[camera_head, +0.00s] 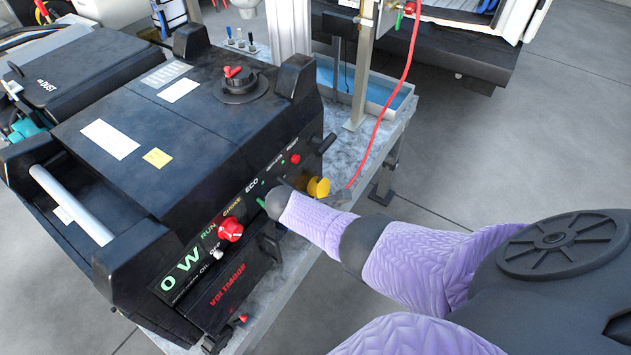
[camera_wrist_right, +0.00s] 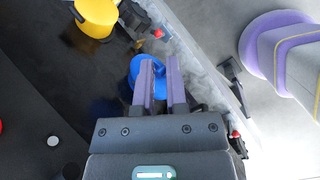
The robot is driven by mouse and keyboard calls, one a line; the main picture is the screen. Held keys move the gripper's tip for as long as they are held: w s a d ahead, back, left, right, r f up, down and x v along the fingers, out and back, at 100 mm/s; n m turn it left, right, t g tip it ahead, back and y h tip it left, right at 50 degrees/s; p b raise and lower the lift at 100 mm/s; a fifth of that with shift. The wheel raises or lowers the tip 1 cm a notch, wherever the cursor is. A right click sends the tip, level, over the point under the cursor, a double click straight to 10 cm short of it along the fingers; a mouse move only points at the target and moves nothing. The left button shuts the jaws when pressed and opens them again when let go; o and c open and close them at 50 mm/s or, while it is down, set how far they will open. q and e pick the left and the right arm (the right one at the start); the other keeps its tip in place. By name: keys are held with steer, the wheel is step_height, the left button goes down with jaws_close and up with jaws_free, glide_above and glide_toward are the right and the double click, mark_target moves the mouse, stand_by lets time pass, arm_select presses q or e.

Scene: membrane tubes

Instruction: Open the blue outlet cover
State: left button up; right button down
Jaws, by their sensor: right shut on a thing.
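The blue outlet cover (camera_wrist_right: 135,66) shows in the right wrist view as a round blue piece, partly behind my fingers. My right gripper (camera_wrist_right: 160,66) has its two purple-sided fingers on either side of a blue part of the cover and is shut on it. In the head view my purple-sleeved right arm reaches to the front panel of the black generator (camera_head: 150,110), and it hides the blue cover there. My left gripper is in neither view.
A yellow cover (camera_head: 319,187) sits on the same panel, also seen in the wrist view (camera_wrist_right: 95,18). A red knob (camera_head: 231,230) is left of my arm. A red cable (camera_head: 385,105) hangs over the grey table (camera_head: 345,160). Open floor lies right.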

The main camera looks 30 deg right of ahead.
steer(key=shift+w+a+r+g+h+b, duration=0.2)
steer(key=shift+w+r+g+h+b, duration=0.15)
steer(key=shift+g+b, duration=0.35)
steer(key=shift+r+n, duration=0.1)
steer(key=shift+n, duration=0.2)
steer(key=c, duration=0.7)
jaws_free()
steer(key=shift+w, duration=0.15)
step_height(320, 180, up, 10)
steer(key=p, duration=0.7)
steer(key=shift+p, duration=0.4)
